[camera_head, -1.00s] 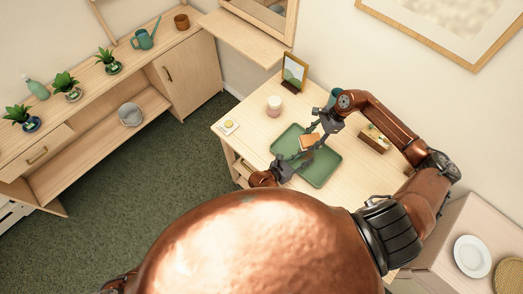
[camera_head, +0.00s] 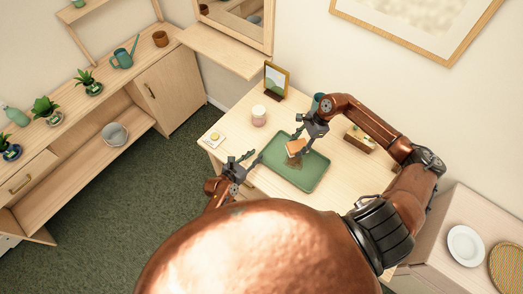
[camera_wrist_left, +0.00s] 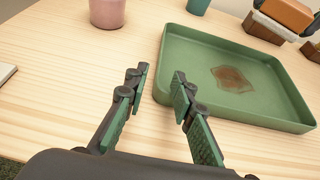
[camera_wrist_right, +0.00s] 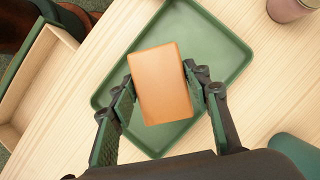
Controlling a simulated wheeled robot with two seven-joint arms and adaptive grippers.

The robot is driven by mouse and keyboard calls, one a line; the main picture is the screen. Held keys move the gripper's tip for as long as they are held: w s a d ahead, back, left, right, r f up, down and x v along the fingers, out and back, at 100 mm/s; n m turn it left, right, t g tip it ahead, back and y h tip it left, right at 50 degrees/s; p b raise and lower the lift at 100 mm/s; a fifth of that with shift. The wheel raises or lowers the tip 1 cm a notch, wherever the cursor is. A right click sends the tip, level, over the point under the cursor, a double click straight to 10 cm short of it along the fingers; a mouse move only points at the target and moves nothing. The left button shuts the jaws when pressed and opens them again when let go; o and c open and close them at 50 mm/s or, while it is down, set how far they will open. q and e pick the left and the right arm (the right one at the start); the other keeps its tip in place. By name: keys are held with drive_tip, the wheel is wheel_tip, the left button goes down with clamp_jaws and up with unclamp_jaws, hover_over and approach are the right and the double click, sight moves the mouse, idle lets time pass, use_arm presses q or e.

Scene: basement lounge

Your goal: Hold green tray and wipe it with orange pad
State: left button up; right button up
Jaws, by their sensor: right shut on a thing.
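The green tray (camera_head: 318,180) lies flat on the table, with a brown stain (camera_wrist_left: 232,79) on its floor in the left wrist view. My right gripper (camera_wrist_right: 163,88) is shut on the orange pad (camera_wrist_right: 163,70), a flat rectangular block. In the head view the pad (camera_head: 295,147) is held above the tray, apart from the stain. My left gripper (camera_head: 250,160) is open and empty, just left of the tray's near-left edge. In the left wrist view its fingers (camera_wrist_left: 158,80) stand apart beside the tray's wall (camera_wrist_left: 215,112), the right finger overlapping the rim in the picture.
A pink cup (camera_head: 259,116), a picture frame (camera_head: 276,80), a teal cup (camera_head: 318,101) and a wooden box (camera_head: 358,140) stand around the tray. A small white item (camera_head: 213,138) lies at the table's left edge. Bare table lies left of the tray.

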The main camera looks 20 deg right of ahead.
sight(263, 150)
use_arm(q)
drive_tip(key=x, duration=0.6)
drive_tip(key=shift+d, duration=0.2)
drive_tip(key=shift+w+d+f, duration=0.2)
drive_tip(key=shift+w+d, duration=0.15)
drive_tip(key=shift+c, duration=0.4)
clamp_jaws()
idle(0.4)
drive_tip(key=shift+o, duration=0.6)
unclamp_jaws()
drive_tip(key=shift+s+a, duration=0.1)
